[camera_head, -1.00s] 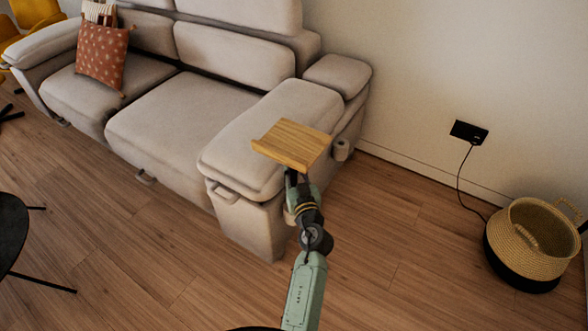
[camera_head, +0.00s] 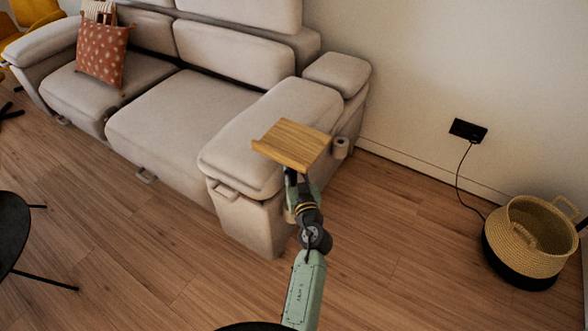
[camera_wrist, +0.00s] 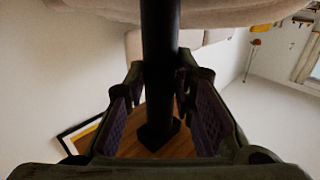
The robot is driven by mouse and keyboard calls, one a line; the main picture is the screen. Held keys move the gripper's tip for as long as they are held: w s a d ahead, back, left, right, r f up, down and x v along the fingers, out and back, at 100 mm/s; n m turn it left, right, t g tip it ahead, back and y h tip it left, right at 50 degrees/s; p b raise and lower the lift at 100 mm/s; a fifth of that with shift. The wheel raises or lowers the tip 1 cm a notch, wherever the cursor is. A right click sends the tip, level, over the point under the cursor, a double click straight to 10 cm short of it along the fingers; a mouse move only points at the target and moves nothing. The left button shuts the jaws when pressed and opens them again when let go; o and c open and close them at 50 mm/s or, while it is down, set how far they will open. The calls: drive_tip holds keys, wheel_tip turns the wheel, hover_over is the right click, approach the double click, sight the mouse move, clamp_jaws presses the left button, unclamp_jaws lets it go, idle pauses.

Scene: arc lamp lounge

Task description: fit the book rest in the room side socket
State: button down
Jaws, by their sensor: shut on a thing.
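The book rest (camera_head: 292,144) is a light wooden tray with a raised lip on a dark post. In the head view it overlaps the outer side of the sofa's right armrest. My gripper (camera_head: 291,183) is below the tray, shut on the post. In the wrist view the black post (camera_wrist: 160,55) runs between the fingers of my gripper (camera_wrist: 160,85), with its square flange against the wooden tray. A pale cylindrical socket (camera_head: 341,147) is on the armrest side towards the wall. A second pale piece (camera_head: 289,215), perhaps the room side socket, is mostly hidden behind my gripper.
The beige sofa (camera_head: 185,115) fills the left and middle. A woven basket (camera_head: 528,240) stands at right below a black wall outlet (camera_head: 468,131) with a cable. A dark table (camera_head: 14,232) is at lower left. Bare floor (camera_head: 400,235) lies between sofa and basket.

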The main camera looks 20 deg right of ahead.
sight(294, 184)
drive_tip(key=shift+f+b, duration=1.4)
drive_tip(key=shift+f, duration=1.9)
drive_tip(key=c, duration=1.3)
unclamp_jaws()
drive_tip(key=shift+f, duration=0.1)
drive_tip(key=shift+f, duration=0.1)
